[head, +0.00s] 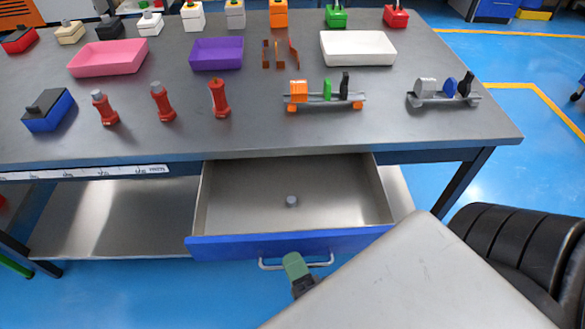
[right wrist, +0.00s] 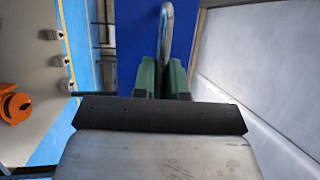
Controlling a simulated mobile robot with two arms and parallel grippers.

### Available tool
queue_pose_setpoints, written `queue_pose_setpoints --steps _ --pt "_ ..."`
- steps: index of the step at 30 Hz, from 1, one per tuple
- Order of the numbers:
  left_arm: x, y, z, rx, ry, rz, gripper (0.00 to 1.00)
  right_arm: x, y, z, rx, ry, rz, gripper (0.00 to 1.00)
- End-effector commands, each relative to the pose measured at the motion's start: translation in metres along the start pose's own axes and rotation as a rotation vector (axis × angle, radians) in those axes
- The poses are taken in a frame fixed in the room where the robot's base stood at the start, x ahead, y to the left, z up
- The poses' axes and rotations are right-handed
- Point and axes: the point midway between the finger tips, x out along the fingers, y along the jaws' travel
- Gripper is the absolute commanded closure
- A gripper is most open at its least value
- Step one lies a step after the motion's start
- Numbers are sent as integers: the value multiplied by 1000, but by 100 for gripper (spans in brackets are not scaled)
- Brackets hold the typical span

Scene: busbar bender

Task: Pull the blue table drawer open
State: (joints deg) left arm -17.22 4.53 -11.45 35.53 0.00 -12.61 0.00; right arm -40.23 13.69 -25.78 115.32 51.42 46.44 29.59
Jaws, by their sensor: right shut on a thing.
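The blue-fronted table drawer (head: 290,244) is pulled well out from under the grey table (head: 270,140). Its inside shows, with one small grey piece (head: 292,201) on its floor. A light metal bar handle (head: 270,266) is on the blue front. My right gripper (head: 294,268), with green fingers, is at the middle of the handle. In the right wrist view the green fingers (right wrist: 162,78) are closed around the handle (right wrist: 166,30), beside the blue front (right wrist: 138,50). My left gripper is not in view.
On the tabletop stand a pink tray (head: 108,57), a purple tray (head: 217,53), a white tray (head: 358,48), red posts (head: 162,101) and two small racks (head: 325,98). A lower shelf (head: 115,215) is under the table. Blue floor (head: 430,188) is free at the right.

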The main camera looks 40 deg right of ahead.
Motion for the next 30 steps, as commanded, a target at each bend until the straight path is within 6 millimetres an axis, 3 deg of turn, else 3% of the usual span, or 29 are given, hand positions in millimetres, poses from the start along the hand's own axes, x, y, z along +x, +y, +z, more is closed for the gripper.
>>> queue_pose_setpoints --steps 15,16,17,26,30 --pt "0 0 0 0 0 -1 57 -6 -1 3 0 0 1 100" --pt "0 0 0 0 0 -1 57 -6 -1 3 0 0 1 83" --pt "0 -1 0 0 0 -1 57 -6 -1 3 0 0 1 78" --pt "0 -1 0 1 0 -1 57 -8 -1 2 -1 0 1 78" --pt "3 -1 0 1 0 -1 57 -22 1 2 -1 -2 5 78"
